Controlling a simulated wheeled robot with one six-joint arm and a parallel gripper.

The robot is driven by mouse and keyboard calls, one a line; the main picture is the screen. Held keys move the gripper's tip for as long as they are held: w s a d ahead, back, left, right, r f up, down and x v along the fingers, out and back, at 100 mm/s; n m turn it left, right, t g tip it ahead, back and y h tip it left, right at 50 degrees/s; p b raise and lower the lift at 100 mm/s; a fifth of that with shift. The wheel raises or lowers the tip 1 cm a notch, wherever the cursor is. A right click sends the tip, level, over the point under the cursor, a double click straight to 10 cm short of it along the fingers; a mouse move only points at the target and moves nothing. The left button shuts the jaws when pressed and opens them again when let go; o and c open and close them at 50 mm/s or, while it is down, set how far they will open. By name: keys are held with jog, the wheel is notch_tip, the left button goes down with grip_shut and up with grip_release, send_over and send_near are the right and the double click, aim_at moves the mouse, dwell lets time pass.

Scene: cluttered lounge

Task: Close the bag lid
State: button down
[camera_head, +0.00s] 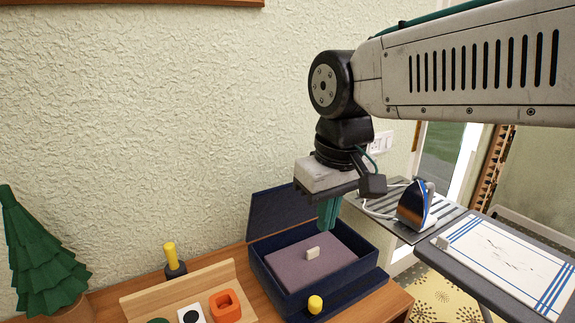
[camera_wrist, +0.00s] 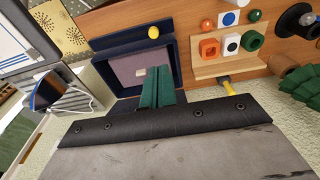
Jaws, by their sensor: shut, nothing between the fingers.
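The bag is a dark blue, box-like case (camera_head: 262,262) on the wooden table, with a purple-grey inside (camera_head: 290,268) and a small pale block (camera_head: 312,253) in it. Its lid (camera_head: 283,208) stands open, upright at the back near the wall. A blue flap or strip with a yellow knob (camera_head: 315,304) lies along the front. My gripper (camera_head: 328,226) has green fingers, shut and empty, above the back right part of the case near the lid. In the wrist view the fingers (camera_wrist: 160,76) hang over the case (camera_wrist: 172,58); my gripper body partly hides the lid.
A wooden rack (camera_head: 150,295) with coloured blocks, a yellow-handled tool (camera_head: 170,257) and a green paper-like tree (camera_head: 40,255) stand to the left. An iron (camera_head: 415,206) rests on an ironing board (camera_head: 505,262) at the right. The textured wall is close behind.

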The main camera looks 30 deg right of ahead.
jog(key=w+d+r, duration=0.3)
jog(key=w, duration=0.6)
jog(key=w+d+r, duration=0.2)
jog(key=w+d, duration=0.2)
jog(key=w, duration=0.5)
jog(key=w+d+r, duration=0.3)
jog(key=w, duration=0.6)
jog(key=f, duration=1.1)
jog(key=shift+s+d+f, duration=0.15)
jog(key=shift+s+f, duration=0.1)
jog(key=shift+s, duration=0.1)
jog(key=shift+s+f, duration=0.2)
jog(key=shift+s, duration=0.2)
jog(key=shift+d, duration=0.1)
